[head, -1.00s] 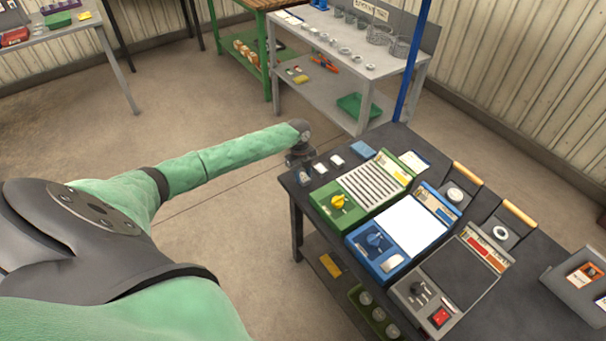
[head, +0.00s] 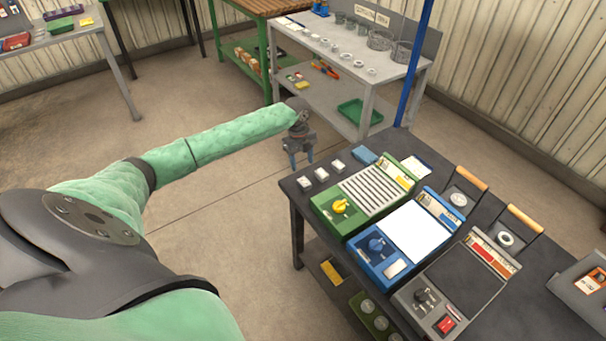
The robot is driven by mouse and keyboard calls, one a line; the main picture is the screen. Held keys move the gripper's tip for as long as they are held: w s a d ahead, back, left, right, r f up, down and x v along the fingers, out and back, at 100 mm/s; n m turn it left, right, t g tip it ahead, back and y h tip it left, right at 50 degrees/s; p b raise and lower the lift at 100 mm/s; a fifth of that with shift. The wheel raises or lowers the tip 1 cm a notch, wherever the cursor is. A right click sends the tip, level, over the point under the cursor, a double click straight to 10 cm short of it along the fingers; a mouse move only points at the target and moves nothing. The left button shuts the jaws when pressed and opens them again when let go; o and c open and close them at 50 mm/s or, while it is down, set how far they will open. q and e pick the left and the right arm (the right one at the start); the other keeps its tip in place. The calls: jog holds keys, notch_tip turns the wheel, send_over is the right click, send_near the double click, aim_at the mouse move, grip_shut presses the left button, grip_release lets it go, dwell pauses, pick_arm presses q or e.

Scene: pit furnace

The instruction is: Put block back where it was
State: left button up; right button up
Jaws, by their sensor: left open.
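Three small white blocks sit in a row along the far left edge of the dark table: the nearest (head: 305,183), the middle one (head: 321,174) and the farthest (head: 338,165). A blue block (head: 363,155) lies behind them. The frames do not show which one is the task's block. My left gripper (head: 301,163) points down just beyond the table's far left corner, apart from the blocks. Its fingers are spread with nothing between them. My right gripper is out of view.
The dark table (head: 540,310) carries a green unit (head: 335,220), a blue unit (head: 370,262) and a dark grey unit (head: 430,315). A grey shelf table (head: 385,68) with cups and a green tray (head: 359,112) stands behind. Open floor lies left of the dark table.

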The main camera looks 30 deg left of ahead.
pick_arm(q)
jog(key=shift+w+a+r+b, duration=0.1)
jog(key=shift+r+b, duration=0.1)
jog(key=shift+r, duration=0.7)
jog(key=shift+a+r+b, duration=0.1)
jog(key=shift+r+b, duration=0.05)
jog(key=shift+r, duration=0.75)
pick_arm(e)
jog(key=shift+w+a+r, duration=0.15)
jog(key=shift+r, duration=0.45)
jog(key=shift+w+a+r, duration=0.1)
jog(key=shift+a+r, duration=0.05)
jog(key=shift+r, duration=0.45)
